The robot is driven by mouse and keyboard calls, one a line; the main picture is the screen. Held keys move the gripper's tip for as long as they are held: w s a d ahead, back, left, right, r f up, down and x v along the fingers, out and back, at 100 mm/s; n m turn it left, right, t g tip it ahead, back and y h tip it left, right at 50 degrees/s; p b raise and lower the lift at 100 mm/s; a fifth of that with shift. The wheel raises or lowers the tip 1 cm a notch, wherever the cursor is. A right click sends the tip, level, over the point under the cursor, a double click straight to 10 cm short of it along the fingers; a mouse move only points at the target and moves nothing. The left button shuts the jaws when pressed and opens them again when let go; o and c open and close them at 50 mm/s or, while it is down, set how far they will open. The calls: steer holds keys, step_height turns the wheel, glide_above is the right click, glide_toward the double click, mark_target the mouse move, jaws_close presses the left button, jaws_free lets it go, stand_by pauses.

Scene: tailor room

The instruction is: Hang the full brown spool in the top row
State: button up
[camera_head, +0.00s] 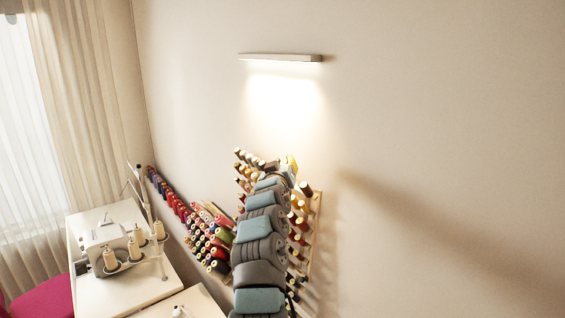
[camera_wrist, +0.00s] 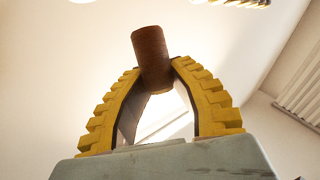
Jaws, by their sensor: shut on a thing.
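In the wrist view my gripper (camera_wrist: 158,82) has its two yellow ribbed fingers closed around a brown spool (camera_wrist: 150,50). The spool is full of thread, tilted slightly, and sticks up above the fingertips. In the head view my grey and teal arm reaches up in front of the wooden spool rack (camera_head: 318,215), hiding its middle. Pegs and spools show along the rack's top left.
A second rack with several red, green and white spools (camera_head: 207,235) is on the wall at left. A white table (camera_head: 115,290) with a sewing machine and cream thread cones stands lower left. A wall lamp (camera_head: 280,58) is above the rack. The wall at right is clear.

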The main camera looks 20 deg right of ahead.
steer(key=shift+w+d+f, duration=0.2)
steer(key=shift+d+f, duration=0.35)
steer(key=shift+f, duration=0.35)
steer(key=shift+w+r+b, duration=0.1)
steer(key=shift+r+b, duration=0.05)
steer(key=shift+b, duration=0.7)
steer(key=shift+w+d+f+b, duration=0.1)
steer(key=shift+d+f+b, duration=0.25)
steer(key=shift+f+b, duration=0.45)
steer(key=shift+w+d+f+b, duration=0.15)
steer(key=shift+d+f+b, duration=0.2)
steer(key=shift+b, duration=0.7)
steer(key=shift+w+d+f+b, duration=0.1)
steer(key=shift+d+f+b, duration=0.2)
steer(key=shift+f+b, duration=0.5)
stand_by(0.4)
